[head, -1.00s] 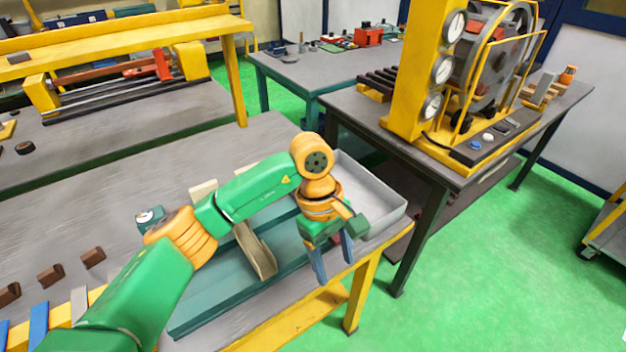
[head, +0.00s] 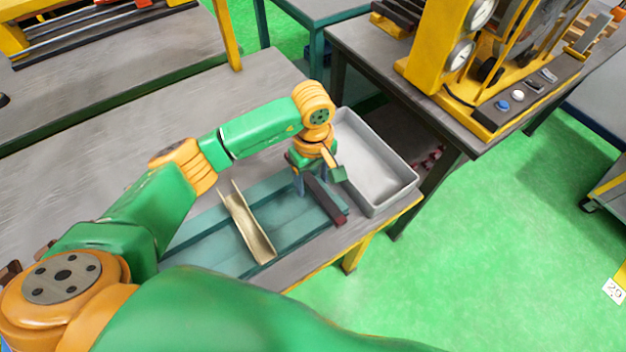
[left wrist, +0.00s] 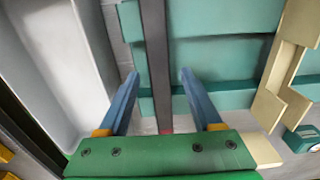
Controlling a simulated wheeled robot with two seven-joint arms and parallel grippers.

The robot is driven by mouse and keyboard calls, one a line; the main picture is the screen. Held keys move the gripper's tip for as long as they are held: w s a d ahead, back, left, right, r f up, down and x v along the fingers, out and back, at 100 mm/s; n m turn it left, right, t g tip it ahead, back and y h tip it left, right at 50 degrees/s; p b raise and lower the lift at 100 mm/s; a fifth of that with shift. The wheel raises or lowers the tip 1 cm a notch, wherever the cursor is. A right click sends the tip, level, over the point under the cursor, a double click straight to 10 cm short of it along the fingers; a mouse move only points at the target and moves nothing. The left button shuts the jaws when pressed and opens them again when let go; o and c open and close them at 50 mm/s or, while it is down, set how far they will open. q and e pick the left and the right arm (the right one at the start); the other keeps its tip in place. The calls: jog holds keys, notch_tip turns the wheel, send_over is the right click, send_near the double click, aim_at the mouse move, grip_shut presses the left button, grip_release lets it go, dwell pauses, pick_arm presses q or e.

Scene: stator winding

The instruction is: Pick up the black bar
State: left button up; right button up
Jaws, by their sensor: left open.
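The black bar (head: 325,200) is a long dark strip with a dark reddish end, lying across the teal fixture (head: 200,232) near its right end, beside the grey tray. My left gripper (head: 311,188) points down over the bar's far part, its fingers open. In the left wrist view the bar (left wrist: 155,50) runs lengthwise between the two blue fingers (left wrist: 160,76), with a gap on each side. I cannot tell how far above the bar the fingertips are. My right gripper is not in view.
A grey open tray (head: 397,200) stands right of the fixture, close to the table's edge. A beige channel piece (head: 247,225) lies across the fixture to the left. The bench top (head: 130,160) behind is clear. A yellow machine (head: 425,55) stands on another table.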

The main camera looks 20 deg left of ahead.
pick_arm(q)
jog(key=shift+c, duration=0.9)
jog(key=shift+s+d+r, duration=0.1)
jog(key=shift+s+r, duration=0.05)
jog(key=shift+s, duration=0.05)
grip_shut()
jog(key=shift+w, duration=0.1)
